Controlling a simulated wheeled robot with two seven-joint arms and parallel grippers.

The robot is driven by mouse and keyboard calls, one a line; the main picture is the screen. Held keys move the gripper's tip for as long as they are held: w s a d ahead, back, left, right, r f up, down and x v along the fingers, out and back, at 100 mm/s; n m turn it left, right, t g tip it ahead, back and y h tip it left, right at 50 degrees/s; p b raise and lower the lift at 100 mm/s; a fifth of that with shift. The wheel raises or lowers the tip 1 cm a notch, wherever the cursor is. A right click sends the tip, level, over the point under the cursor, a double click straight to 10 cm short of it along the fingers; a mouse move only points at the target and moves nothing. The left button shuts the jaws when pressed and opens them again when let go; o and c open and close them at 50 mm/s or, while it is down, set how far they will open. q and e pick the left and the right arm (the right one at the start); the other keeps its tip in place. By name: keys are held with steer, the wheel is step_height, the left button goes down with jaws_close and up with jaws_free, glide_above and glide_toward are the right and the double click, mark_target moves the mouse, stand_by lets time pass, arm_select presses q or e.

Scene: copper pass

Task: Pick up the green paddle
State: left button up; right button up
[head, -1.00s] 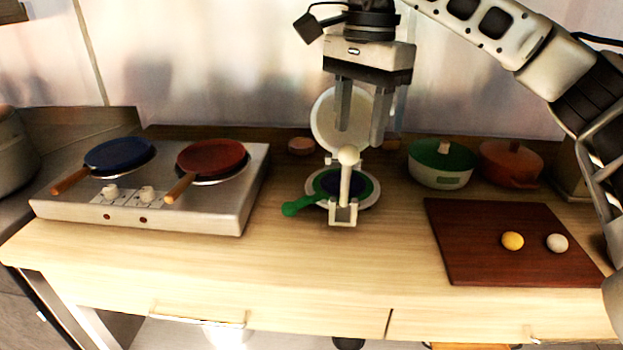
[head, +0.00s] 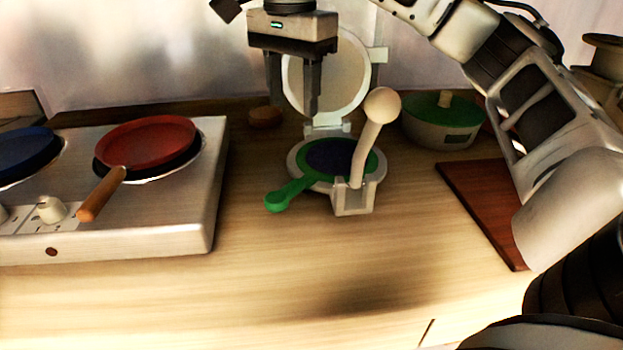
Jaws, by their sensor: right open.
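The green paddle (head: 288,193) lies on the round white base of a press (head: 338,188). Its handle sticks out to the front left over the counter, and a dark purple disc (head: 328,155) lies on its round part. The press lid (head: 338,80) stands open behind, and its white lever (head: 367,138) with a ball knob rises in front, covering part of the paddle. My right gripper (head: 292,108) is open and empty, fingers pointing down, above and behind the paddle, in front of the lid's left side. My left gripper is not in view.
A steel stove (head: 170,222) with a red pan (head: 146,142) and a blue pan (head: 22,152) stands at left. A green-lidded pot (head: 443,128) and a dark red board (head: 480,205) are at right, partly behind my arm. The counter in front of the press is clear.

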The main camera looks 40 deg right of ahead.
steer(key=b, duration=0.2)
glide_above(302, 178)
steer(key=f, duration=0.6)
steer(key=shift+w+a+f, duration=0.15)
steer(key=shift+w+a, duration=0.15)
steer(key=shift+f+p, duration=0.3)
steer(key=shift+f, duration=0.65)
steer(key=f, duration=0.4)
steer(key=shift+s+d+f, duration=0.1)
steer(key=shift+s+d, duration=0.25)
steer(key=shift+f, duration=0.5)
jaws_close()
